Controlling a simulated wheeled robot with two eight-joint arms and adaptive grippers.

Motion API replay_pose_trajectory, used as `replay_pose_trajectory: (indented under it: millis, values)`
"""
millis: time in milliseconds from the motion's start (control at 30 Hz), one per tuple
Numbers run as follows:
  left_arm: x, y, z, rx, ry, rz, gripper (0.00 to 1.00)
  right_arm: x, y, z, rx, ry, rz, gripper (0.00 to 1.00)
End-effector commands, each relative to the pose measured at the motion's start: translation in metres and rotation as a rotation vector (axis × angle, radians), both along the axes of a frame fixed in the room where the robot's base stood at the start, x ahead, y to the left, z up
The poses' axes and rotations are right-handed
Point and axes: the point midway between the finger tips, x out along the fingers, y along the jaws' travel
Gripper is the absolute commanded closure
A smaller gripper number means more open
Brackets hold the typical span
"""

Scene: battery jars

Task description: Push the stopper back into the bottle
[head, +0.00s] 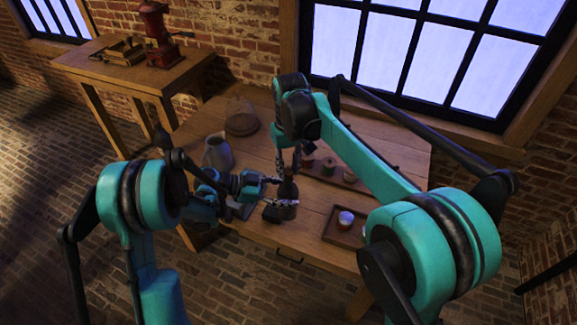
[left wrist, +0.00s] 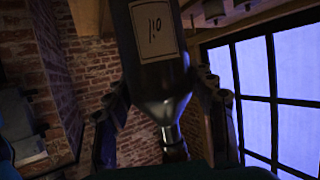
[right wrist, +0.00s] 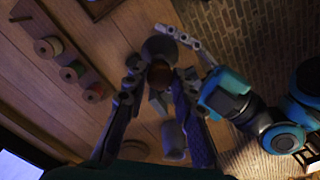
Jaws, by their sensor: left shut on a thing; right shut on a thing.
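A dark bottle (head: 288,190) stands upright near the table's front edge. It appears inverted in the left wrist view (left wrist: 160,70), with a pale label. A brown stopper (left wrist: 174,152) shows at the end of its neck; how deep it sits I cannot tell. My left gripper (head: 279,193) comes in from the left and is shut on the bottle. My right gripper (head: 288,158) is above, at the bottle's top, shut on the stopper. In the right wrist view the stopper (right wrist: 160,74) is small and dark between the fingers.
A rack with spools (head: 328,168) is at the back right. A small tray (head: 332,238) holds a white-and-red jar (head: 345,220). The wooden table (head: 270,235) is bare in front.

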Motion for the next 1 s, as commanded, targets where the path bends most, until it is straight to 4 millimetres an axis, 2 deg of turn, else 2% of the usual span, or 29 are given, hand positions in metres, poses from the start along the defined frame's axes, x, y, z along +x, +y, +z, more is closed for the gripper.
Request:
replay_pose_trajectory:
  millis: [467,500,567,867,1000]
  values:
    - [0.0,0.0,0.0,-0.001,0.0,0.0,0.97,0.0,0.0,-0.01,0.0,0.0,0.0,0.83]
    - [0.0,0.0,0.0,-0.001,0.0,0.0,0.97,0.0,0.0,-0.009,0.0,0.0,0.0,0.67]
    - [0.0,0.0,0.0,-0.001,0.0,0.0,0.97,0.0,0.0,-0.009,0.0,0.0,0.0,0.51]
    - [0.0,0.0,0.0,-0.001,0.0,0.0,0.97,0.0,0.0,-0.009,0.0,0.0,0.0,0.5]
    - [0.0,0.0,0.0,-0.001,0.0,0.0,0.97,0.0,0.0,0.001,0.0,0.0,0.0,0.5]
